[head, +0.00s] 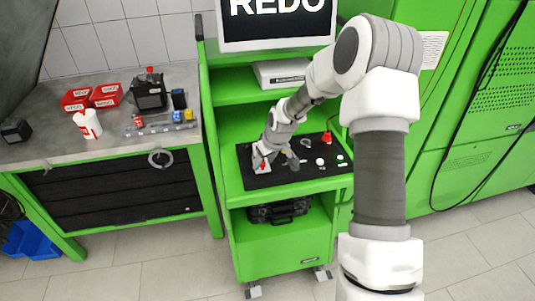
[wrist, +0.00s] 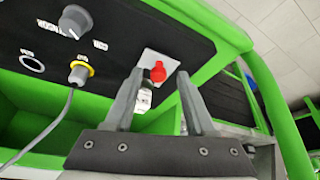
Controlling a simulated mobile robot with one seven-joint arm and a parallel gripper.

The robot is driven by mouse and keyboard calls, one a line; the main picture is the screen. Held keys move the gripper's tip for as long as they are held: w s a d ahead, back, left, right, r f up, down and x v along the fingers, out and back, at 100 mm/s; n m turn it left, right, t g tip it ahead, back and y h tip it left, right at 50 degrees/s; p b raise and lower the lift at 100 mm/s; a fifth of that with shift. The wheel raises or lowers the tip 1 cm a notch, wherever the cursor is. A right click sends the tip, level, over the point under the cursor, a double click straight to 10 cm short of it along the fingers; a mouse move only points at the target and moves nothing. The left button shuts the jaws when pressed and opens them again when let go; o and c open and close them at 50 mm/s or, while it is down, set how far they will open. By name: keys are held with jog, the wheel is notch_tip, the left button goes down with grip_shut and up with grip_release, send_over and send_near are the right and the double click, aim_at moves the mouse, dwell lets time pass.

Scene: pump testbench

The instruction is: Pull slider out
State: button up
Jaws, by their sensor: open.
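A red knob (wrist: 158,72) sits on a pale metal plate (wrist: 152,63) at the edge of the black panel (wrist: 110,20); this looks like the slider part, though its label is not readable. In the wrist view my gripper (wrist: 160,74) is open, with one finger on each side of the red knob in the picture. Whether a finger touches it I cannot tell. In the head view my gripper (head: 275,152) hangs low over the left part of the black panel (head: 235,178), hiding part of it, near a pale plate (head: 261,167) with red on it.
A grey dial (wrist: 75,22) and a yellow-ringed connector with a cable (wrist: 79,72) are on the panel. The green trolley frame (wrist: 220,25) rises beside it. A monitor (head: 277,22) stands above. A workbench (head: 100,150) with red bins (head: 90,97) stands at the left.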

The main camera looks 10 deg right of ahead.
jog(key=b+v, duration=0.1)
jog(key=v, duration=1.6)
jog(key=shift+s, duration=0.15)
jog(key=s+a+r+m+h, duration=0.1)
jog(key=s+r, duration=0.3)
jog(key=s, duration=1)
jog(key=s+a+r+m+t+b, duration=0.1)
jog(key=s+r+m, duration=0.2)
jog(key=s, duration=1.1)
jog(key=shift+a+r+t+h, duration=0.3)
jog(key=shift+a+r+h, duration=0.1)
jog(key=shift+r, duration=0.5)
